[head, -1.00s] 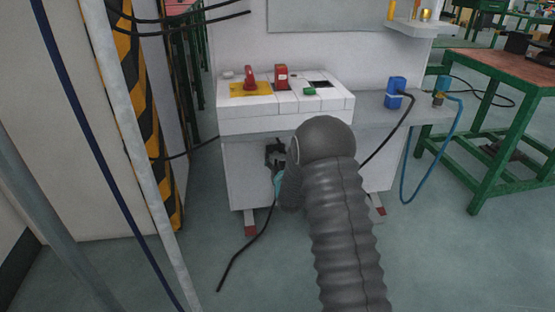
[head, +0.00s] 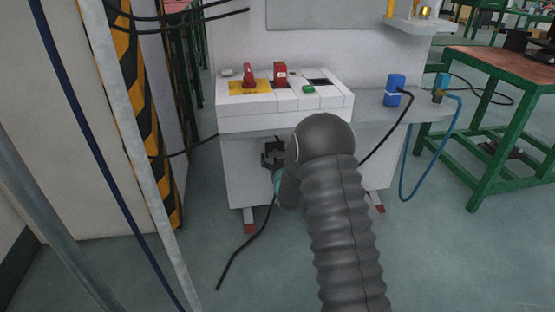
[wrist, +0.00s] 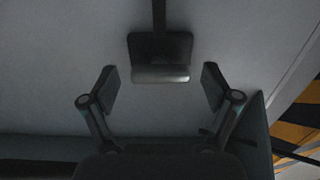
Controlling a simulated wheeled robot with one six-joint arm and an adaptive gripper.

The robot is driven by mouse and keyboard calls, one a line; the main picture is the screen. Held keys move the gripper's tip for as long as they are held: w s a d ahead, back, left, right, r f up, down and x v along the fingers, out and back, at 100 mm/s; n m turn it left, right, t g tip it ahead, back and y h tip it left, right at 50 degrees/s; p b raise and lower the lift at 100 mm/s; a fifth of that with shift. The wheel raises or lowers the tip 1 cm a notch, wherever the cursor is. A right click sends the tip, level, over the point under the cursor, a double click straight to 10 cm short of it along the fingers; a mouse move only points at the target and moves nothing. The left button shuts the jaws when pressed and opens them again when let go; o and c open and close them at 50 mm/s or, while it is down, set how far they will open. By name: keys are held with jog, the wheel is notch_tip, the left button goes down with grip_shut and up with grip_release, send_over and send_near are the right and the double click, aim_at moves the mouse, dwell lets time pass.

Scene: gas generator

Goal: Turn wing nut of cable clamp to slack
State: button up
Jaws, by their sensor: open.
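In the wrist view, a dark block with a paler grey lower plate (wrist: 160,74) sits on the pale cabinet wall, with a dark strip or cable running up from it. It appears to be the cable clamp (wrist: 158,44); I cannot make out the wing nut's shape. My gripper (wrist: 160,85) is open, with one finger to the left and one to the right of the clamp's lower part. A visible gap separates each finger from it. In the head view, my gripper (head: 273,153) is a small dark shape at the cabinet front; my arm partly hides that area.
The white cabinet (head: 242,175) carries a sloped panel (head: 240,122) with red switches (head: 281,74). A black cable (head: 240,265) trails onto the floor. A blue socket (head: 396,90) and blue hose (head: 405,170) are at right. A green-framed table (head: 475,165) stands farther right.

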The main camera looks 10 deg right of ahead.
jog(key=s, duration=1.2)
jog(key=s+f+g, duration=0.4)
jog(key=f+g, duration=0.2)
jog(key=f, duration=0.5)
jog(key=s+g+p, duration=0.1)
jog(key=s+g, duration=0.4)
jog(key=s, duration=0.3)
jog(key=s+r+p, duration=0.3)
jog(key=s+r, duration=0.6)
jog(key=r, duration=0.4)
jog(key=s+r+g+p, duration=0.1)
jog(key=s+r+p, duration=0.2)
jog(key=s+r, duration=0.7)
jog(key=s+r+p, duration=0.3)
jog(key=s+r, duration=0.6)
jog(key=r, duration=0.7)
jog(key=shift+s+p, duration=0.25)
jog(key=shift+p, duration=0.1)
